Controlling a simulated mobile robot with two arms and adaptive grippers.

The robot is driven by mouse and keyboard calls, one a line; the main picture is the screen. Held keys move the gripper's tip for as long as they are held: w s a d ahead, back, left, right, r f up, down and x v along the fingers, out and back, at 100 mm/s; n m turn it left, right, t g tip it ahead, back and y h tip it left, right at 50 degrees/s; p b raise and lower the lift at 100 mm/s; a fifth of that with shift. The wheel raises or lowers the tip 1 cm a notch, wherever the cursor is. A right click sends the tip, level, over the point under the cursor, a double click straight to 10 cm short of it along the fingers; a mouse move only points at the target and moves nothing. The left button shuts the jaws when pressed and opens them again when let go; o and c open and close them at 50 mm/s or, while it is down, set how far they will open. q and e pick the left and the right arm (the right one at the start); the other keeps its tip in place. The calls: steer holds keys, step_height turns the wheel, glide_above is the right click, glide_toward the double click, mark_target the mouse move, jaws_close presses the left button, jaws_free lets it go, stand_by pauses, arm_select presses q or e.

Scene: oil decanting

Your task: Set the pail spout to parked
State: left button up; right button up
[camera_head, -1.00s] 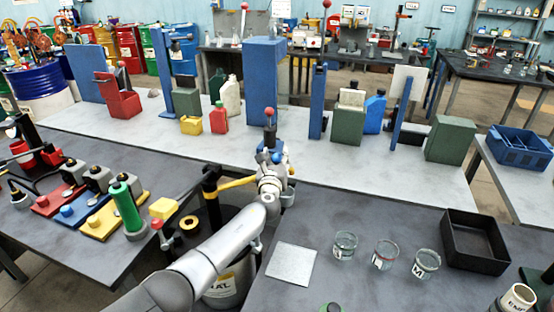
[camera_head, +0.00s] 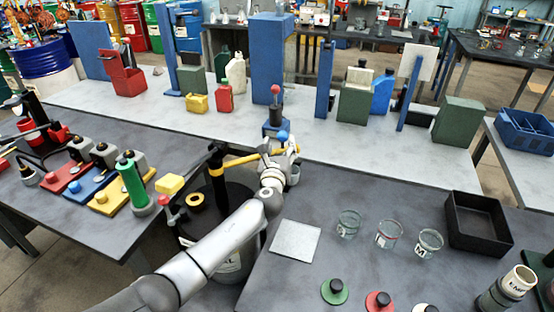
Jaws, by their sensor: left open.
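The pail (camera_head: 231,263) is a pale drum with a dark top and a lettered label, standing in the gap between the two front tables. A black post (camera_head: 216,176) rises from its top. The yellow spout (camera_head: 240,160) runs from this post to the right, nearly level, toward the back table. My left arm crosses in front of the pail. My left gripper (camera_head: 277,160) is open at the spout's far right part, with the fingers close around or beside it; contact cannot be told. A blue ball (camera_head: 283,135) shows just above. My right gripper is out of view.
Glass beakers (camera_head: 388,235) and a black tray (camera_head: 476,222) stand on the right table, with a bare metal plate (camera_head: 295,241) nearer the arm. A green cylinder (camera_head: 131,184) stands left of the pail. A red-knobbed device (camera_head: 275,115) stands just behind the gripper.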

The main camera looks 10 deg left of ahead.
arm_select(q)
steer(key=s, duration=0.6)
steer(key=shift+d, duration=0.35)
